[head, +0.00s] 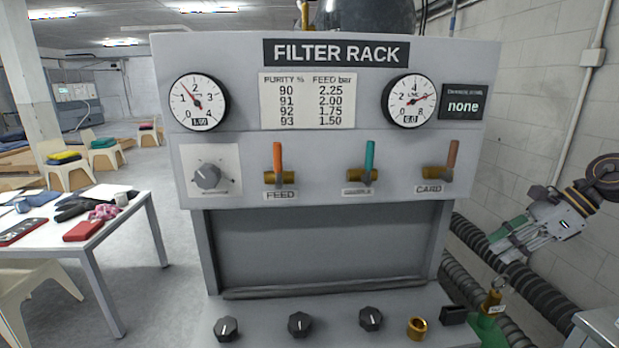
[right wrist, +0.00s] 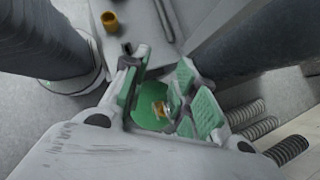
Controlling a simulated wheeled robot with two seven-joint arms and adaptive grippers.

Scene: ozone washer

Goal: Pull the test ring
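The test ring (head: 503,281) is a small metal ring at the top of a brass valve (head: 491,301) on a green base (head: 487,330), at the rack's lower right in the head view. A small label, too small to read surely, hangs there. My right gripper (head: 497,246) is above the ring, with its fingers pointing down-left, apart from it. In the right wrist view my right gripper (right wrist: 160,92) is open, its green pads spread. Between them show the green base (right wrist: 149,119) and the brass valve (right wrist: 160,108); the ring is hard to make out there. My left gripper is not in view.
The filter rack (head: 330,200) fills the middle, with gauges, levers and knobs. A brass cup (head: 417,327) and a black block (head: 454,315) stand left of the valve. Dark corrugated hoses (head: 470,285) run behind. A grey surface (head: 600,325) lies at the lower right.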

